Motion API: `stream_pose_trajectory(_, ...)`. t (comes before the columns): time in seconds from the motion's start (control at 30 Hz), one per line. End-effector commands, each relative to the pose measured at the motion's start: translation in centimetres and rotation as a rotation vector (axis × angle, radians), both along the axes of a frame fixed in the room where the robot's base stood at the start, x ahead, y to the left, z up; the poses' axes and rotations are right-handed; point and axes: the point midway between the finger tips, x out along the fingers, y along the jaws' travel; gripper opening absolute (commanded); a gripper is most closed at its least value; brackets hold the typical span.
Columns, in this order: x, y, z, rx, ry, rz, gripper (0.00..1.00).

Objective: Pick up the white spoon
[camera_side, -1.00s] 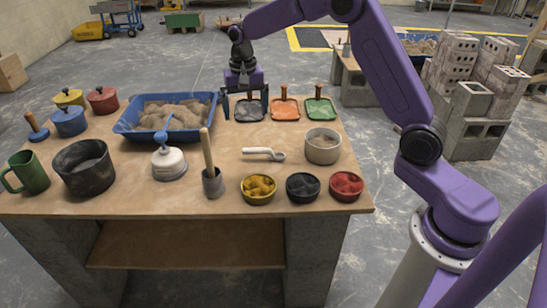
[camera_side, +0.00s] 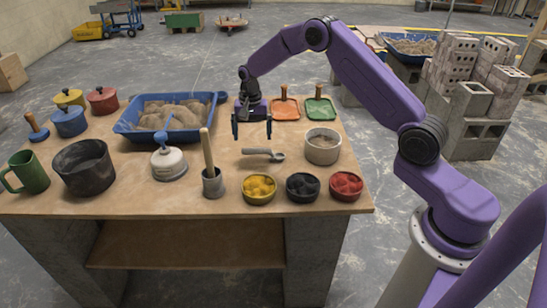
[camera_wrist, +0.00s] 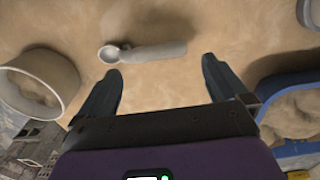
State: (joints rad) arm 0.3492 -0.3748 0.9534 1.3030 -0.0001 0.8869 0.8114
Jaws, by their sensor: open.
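The white spoon (camera_side: 262,153) lies flat on the wooden table, its bowl end to the right in the side view and shaded grey. In the wrist view the spoon (camera_wrist: 155,51) lies just beyond the fingertips, its handle roughly across the gap and its bowl toward the left finger. My gripper (camera_side: 252,135) points down with its fingers spread and empty, above the table and just behind the spoon in the side view. Both fingers also show in the wrist view (camera_wrist: 161,67), apart from the spoon.
A pale round tub (camera_side: 322,147) stands close to the spoon's right. A mortar with upright pestle (camera_side: 213,184) and several small bowls, one yellow (camera_side: 258,190), stand in front. A blue sand tray (camera_side: 128,128) is behind left; orange (camera_side: 286,112) and green (camera_side: 318,110) scoops lie behind.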

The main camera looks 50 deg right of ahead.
Motion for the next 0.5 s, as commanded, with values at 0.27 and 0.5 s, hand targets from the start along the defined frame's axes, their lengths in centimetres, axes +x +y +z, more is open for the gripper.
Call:
stream_pose_trajectory(0.27,0.0,0.0,-2.1,0.000,-0.001,0.000,1.00)
stream_pose_trajectory(0.5,-0.3,-0.2,-5.3,-0.001,0.002,0.000,1.00)
